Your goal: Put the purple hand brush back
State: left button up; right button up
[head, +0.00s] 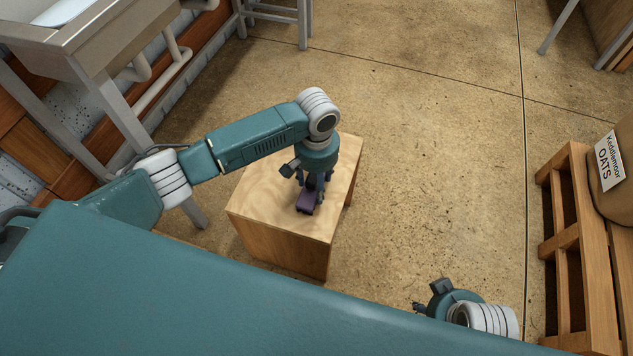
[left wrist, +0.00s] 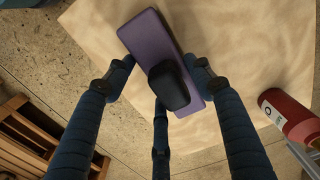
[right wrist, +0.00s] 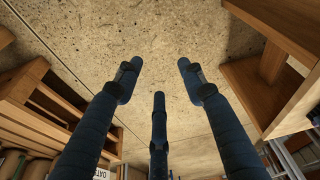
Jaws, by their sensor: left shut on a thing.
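The purple hand brush (head: 305,203) is at the wooden block's top (head: 263,194), near its front right part. In the left wrist view the brush (left wrist: 152,38) shows a flat purple body with a black rounded grip (left wrist: 169,86). My left gripper (head: 313,188) points down over the block, shut on the brush with its fingers around it. I cannot tell whether the brush touches the wood or is just above it. My right gripper (right wrist: 157,78) is open and empty over bare floor; in the head view only part of it shows at the bottom right.
A metal sink (head: 85,45) is at the upper left. A wooden pallet (head: 567,240) with an oats sack (head: 615,190) is at the right. The floor between is clear.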

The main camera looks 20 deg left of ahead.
pick_arm(q)
jog(key=shift+f, duration=0.15)
pick_arm(e)
jog(key=shift+f, duration=0.1)
pick_arm(q)
jog(key=o, duration=1)
pick_arm(e)
jog(key=shift+f, duration=0.1)
pick_arm(q)
jog(key=shift+r, duration=0.3)
notch_tip(320, 180, up, 10)
jog(key=p, duration=0.3)
jog(key=shift+r, duration=0.9)
pick_arm(e)
notch_tip(320, 180, down, 11)
jog(key=s, duration=0.1)
jog(key=shift+s+g, duration=0.3)
jog(key=shift+s, duration=0.1)
pick_arm(q)
jog(key=shift+d+f, duration=0.1)
